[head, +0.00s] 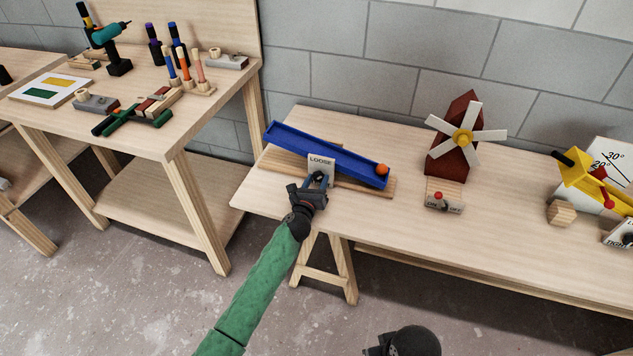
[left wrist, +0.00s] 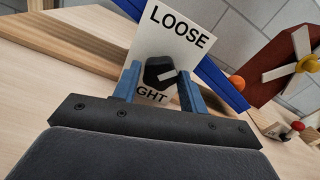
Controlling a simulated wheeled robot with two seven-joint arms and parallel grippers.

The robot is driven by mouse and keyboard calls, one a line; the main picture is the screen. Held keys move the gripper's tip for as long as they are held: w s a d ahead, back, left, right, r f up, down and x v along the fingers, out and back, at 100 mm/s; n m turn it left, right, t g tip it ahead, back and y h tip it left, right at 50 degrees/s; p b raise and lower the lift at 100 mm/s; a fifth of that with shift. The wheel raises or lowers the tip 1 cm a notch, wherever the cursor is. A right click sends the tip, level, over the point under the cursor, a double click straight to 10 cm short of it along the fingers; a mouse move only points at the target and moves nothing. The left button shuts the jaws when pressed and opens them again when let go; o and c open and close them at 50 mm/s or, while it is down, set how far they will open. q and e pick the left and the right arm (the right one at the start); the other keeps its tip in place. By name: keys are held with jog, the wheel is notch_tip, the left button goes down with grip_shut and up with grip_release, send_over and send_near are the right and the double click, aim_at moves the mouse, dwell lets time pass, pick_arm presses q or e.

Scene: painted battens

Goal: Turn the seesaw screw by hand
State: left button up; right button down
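The seesaw is a blue trough (head: 318,152) on a wooden base (head: 378,186), tilted down to the right, with an orange ball (head: 382,170) at its low end. A white card (head: 321,164) reading LOOSE stands at its front; it also shows in the left wrist view (left wrist: 165,45), with part of a lower word, "GHT". The black screw knob (left wrist: 158,72) with a pale mark sits on the card. My left gripper (head: 318,181) is at the card; in the left wrist view its blue fingers (left wrist: 157,85) stand apart on either side of the knob. Contact is unclear. My right gripper is not clearly seen.
A windmill (head: 462,137) with a switch block (head: 444,205) stands right of the seesaw. A yellow device (head: 590,182) with an angle card is farther right. Another bench (head: 150,130) at left holds a drill and several tools. Table is clear between seesaw and windmill.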

pick_arm(q)
jog(key=c, duration=0.5)
